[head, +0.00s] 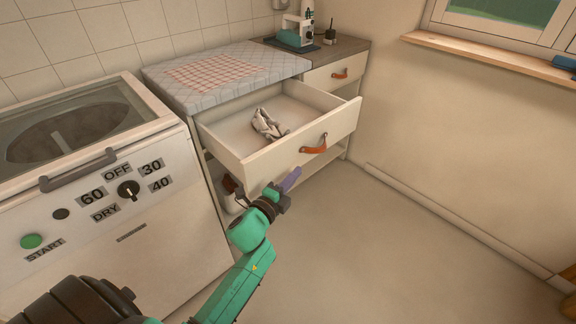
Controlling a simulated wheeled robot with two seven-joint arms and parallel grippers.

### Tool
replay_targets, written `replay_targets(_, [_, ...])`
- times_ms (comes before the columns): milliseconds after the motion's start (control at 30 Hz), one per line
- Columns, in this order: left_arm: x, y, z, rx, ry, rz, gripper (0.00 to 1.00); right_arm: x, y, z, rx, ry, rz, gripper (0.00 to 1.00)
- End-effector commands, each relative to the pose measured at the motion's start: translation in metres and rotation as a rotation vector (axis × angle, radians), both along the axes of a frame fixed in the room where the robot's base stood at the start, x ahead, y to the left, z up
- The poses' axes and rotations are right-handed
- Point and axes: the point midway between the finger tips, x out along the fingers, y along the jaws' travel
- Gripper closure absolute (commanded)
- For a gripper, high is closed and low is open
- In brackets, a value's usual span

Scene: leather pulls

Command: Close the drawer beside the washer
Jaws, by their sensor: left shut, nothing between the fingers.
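The drawer (285,157) beside the washer is pulled out of the counter cabinet, with a leather pull (315,146) on its front. A crumpled grey-white item (266,124) lies inside it. The washer (110,190) stands to its left. My left gripper (291,180) is shut and empty, low in front of the drawer front, below the leather pull. I cannot tell whether it touches the drawer front. My right gripper does not show.
A smaller drawer with its own leather pull (340,75) sits at the right under the countertop. An open shelf lies below the drawer. The floor (380,240) to the right is clear.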

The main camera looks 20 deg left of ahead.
Motion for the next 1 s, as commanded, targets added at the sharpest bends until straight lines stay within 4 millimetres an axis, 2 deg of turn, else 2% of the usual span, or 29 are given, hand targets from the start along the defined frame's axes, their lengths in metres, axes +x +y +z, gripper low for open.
replay_targets(67, [0.018,-0.003,0.001,0.0,-0.001,0.0,1.0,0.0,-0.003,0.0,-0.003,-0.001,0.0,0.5])
replay_targets(233, [0.028,0.025,0.0,0.003,0.002,0.001,1.0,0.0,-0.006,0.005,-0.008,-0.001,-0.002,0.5])
replay_targets(400, [0.031,0.035,0.0,0.0,0.002,0.001,1.0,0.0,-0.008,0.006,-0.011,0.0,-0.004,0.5])
replay_targets(767, [0.032,0.036,-0.001,-0.001,0.002,0.001,1.0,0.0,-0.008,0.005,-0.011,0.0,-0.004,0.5])
replay_targets(1000, [0.039,0.055,-0.002,0.002,0.001,0.001,1.0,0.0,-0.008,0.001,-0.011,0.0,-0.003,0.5])
